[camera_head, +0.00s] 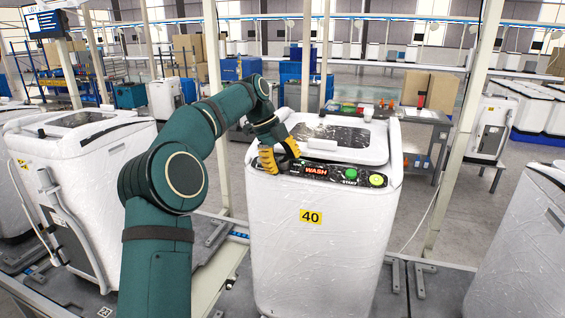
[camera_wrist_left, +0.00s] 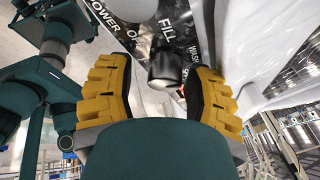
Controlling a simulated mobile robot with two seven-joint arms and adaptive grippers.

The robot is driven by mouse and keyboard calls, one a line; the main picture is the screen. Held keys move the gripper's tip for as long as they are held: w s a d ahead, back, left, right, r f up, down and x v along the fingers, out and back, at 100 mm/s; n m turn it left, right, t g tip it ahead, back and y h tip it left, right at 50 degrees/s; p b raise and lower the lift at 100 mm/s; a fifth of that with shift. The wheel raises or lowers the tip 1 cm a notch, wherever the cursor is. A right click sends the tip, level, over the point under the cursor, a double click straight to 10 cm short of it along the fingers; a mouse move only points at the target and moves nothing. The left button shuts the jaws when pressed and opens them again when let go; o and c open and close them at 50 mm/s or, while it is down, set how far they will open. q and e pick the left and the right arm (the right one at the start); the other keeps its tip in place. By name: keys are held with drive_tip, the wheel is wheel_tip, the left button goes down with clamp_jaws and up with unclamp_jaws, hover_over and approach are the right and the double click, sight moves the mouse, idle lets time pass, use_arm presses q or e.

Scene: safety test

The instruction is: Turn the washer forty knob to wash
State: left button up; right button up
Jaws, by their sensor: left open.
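The white washer (camera_head: 308,262) with the yellow "40" label (camera_head: 311,216) stands upright in the middle of the head view. Its black control panel shows a lit "WASH" sign (camera_head: 316,171) and a green START button (camera_head: 351,174). My left gripper (camera_head: 279,155) is at the left end of this panel and covers the knob there. In the left wrist view, the dark round knob (camera_wrist_left: 166,68) lies between the two open yellow fingers of my left gripper (camera_wrist_left: 160,78). "FILL" and "WASH" lettering shows near the knob. I cannot tell the knob's setting or whether a finger touches it. My right gripper is not in view.
A second white washer (camera_head: 85,150) stands at the left, and another (camera_head: 522,240) at the right front. A round yellow-green button (camera_head: 377,180) is at the panel's right end. A grey table (camera_head: 425,117) and a slim post (camera_head: 466,120) stand behind at right.

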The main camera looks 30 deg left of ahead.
sight(282, 159)
use_arm(q)
drive_tip(key=shift+r, duration=0.1)
drive_tip(key=shift+v, duration=3.9)
